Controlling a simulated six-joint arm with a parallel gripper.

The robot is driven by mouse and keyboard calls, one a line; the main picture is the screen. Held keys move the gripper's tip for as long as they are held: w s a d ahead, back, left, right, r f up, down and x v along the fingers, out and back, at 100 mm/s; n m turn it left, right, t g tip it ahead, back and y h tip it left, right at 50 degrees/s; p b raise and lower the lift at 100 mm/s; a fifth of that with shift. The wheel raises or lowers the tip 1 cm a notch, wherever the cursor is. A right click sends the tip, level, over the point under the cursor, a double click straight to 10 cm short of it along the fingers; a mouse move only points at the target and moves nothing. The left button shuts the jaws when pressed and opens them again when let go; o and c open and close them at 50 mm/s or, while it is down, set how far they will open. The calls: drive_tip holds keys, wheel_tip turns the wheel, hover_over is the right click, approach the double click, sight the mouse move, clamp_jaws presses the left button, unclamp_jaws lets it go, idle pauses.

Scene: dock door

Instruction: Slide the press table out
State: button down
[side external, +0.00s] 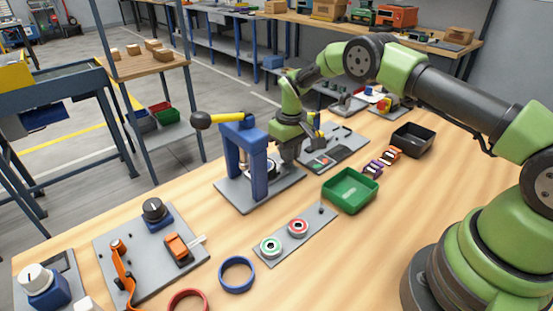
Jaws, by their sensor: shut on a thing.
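The blue press (259,170) stands on a grey base plate (232,195) in the middle of the workbench. Its lever, with a yellow grip and black ball (202,120), points left. A small round dark and pale part, which looks like the press table (248,168), shows partly behind the blue frame post. My gripper (284,163) is low at the right side of the press, beside the post, shut on a part there that looks like the press table's edge or handle. The post and my gripper hide the exact contact.
A green bin (350,190) stands right of the press, with a black bin (412,139) farther back. A plate with green and red round buttons (298,227) lies in front. A grey panel (335,150) lies behind my gripper. Blue (237,289) and red rings lie at the front.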

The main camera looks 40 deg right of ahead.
sight(302, 157)
drive_tip(key=d, duration=0.4)
drive_tip(key=shift+w+d, duration=0.1)
drive_tip(key=shift+d, duration=0.15)
drive_tip(key=c, duration=1.2)
unclamp_jaws()
drive_tip(key=shift+d, duration=0.1)
drive_tip(key=shift+o, duration=0.2)
drive_tip(key=shift+r, duration=0.15)
wheel_tip(302, 157, up, 10)
